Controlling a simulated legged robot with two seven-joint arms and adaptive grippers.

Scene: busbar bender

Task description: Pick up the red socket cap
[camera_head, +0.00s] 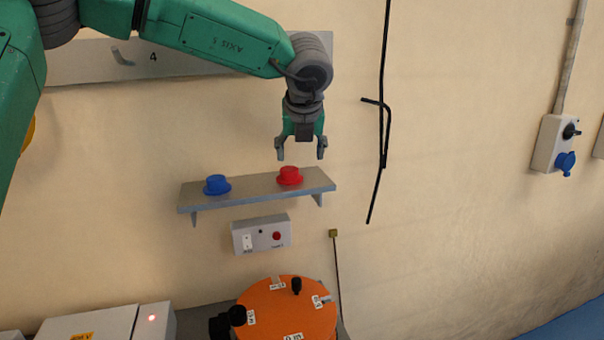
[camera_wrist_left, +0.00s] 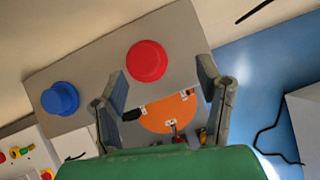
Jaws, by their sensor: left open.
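The red socket cap (camera_head: 289,176) sits on the right part of a small grey wall shelf (camera_head: 255,190). It also shows in the left wrist view (camera_wrist_left: 147,61), beyond the fingers and slightly left of the middle between them. A blue cap (camera_head: 217,185) sits on the same shelf to its left, and shows in the wrist view (camera_wrist_left: 60,98). My left gripper (camera_head: 302,153) is open and empty, pointing down above the red cap and a little to its right. Its two fingers (camera_wrist_left: 168,92) are spread in the wrist view. My right gripper is not in view.
Below the shelf is a grey control box (camera_head: 261,235) with a red button. An orange round machine (camera_head: 290,312) stands lower down. A black bent rod (camera_head: 383,120) is on the wall to the right. A wall socket with a blue cover (camera_head: 565,162) is at far right.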

